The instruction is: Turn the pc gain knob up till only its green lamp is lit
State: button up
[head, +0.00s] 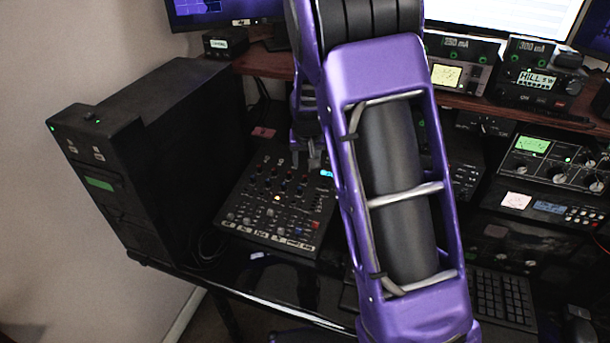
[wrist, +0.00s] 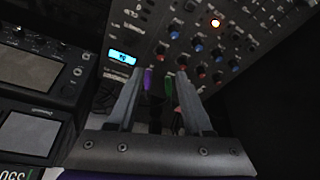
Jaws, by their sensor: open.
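The black mixer (head: 248,222) lies on the desk with rows of small coloured knobs; it also fills the top of the wrist view (wrist: 205,60). I cannot read which knob is the pc gain knob. One lamp (wrist: 215,22) glows orange-white among the knobs; a small yellowish light (head: 277,198) shows on the mixer in the head view. No green lamp can be made out on the mixer. My gripper (head: 305,158) is over the mixer's far edge. In the wrist view its two fingers (wrist: 160,74) are apart, with nothing clearly held between them.
A lit blue display (wrist: 122,58) sits beside the fingers. Purple and green plug-like pieces (wrist: 168,85) show between them. A black computer tower (head: 170,140) stands left of the mixer. Radio units (head: 550,165) and a keyboard (head: 500,298) are to the right. My arm hides the middle.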

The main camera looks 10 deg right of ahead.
aim_at(305, 176)
jog(key=x, duration=0.8)
jog(key=shift+b, duration=0.3)
grip_shut()
